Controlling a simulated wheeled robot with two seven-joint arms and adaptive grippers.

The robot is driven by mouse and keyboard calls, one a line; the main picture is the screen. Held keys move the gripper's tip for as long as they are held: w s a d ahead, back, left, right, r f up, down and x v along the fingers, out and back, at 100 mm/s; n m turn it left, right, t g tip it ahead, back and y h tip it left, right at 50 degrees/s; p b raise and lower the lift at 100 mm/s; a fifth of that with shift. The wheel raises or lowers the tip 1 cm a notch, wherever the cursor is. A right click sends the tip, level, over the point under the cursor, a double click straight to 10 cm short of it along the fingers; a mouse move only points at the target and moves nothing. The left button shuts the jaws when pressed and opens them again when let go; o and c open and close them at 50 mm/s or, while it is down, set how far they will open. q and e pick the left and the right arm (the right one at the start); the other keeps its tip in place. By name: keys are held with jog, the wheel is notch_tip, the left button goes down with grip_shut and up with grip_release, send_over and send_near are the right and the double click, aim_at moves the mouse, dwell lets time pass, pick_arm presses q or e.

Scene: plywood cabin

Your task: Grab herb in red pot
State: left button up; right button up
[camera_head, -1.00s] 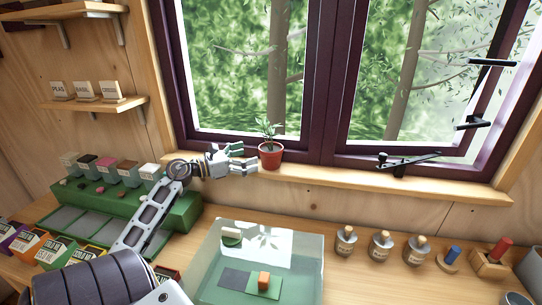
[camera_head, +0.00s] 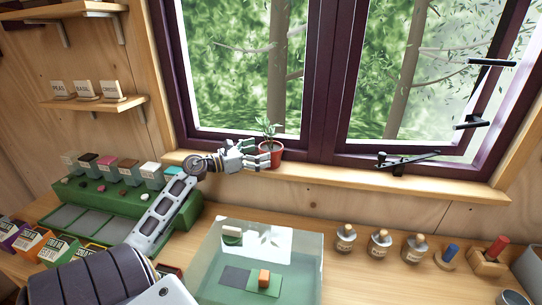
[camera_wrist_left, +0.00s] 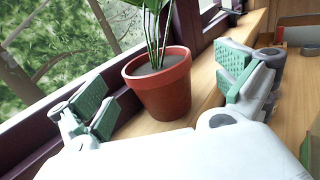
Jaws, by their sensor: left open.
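The red pot (camera_head: 271,154) with a green leafy herb (camera_head: 269,130) stands upright on the wooden window sill. My left gripper (camera_head: 262,155) is at the pot's left side, its fingers open and reaching toward it. In the left wrist view the red pot (camera_wrist_left: 162,88) sits between the two green-padded fingers of my left gripper (camera_wrist_left: 165,97), with a gap on each side. The herb's stems (camera_wrist_left: 153,30) rise out of the top of that frame. My right gripper is not in view.
The window frame (camera_head: 320,90) rises close behind the pot. The sill (camera_head: 350,180) is bare to the right up to a black window latch (camera_head: 405,160). Below are a clear box (camera_head: 300,262), several stoppered bottles (camera_head: 380,244) and a green tray (camera_head: 100,215).

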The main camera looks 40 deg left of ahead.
aim_at(271, 146)
pick_arm(q)
jog(key=shift+a+r+p+x, duration=0.15)
jog(key=shift+p+x, duration=0.2)
jog(key=shift+x, duration=0.45)
jog(key=shift+a+r+p+x, duration=0.15)
jog(key=shift+p+x, duration=0.2)
jog(key=shift+x, duration=1.45)
jog(key=shift+f, duration=0.1)
jog(key=c, duration=1.3)
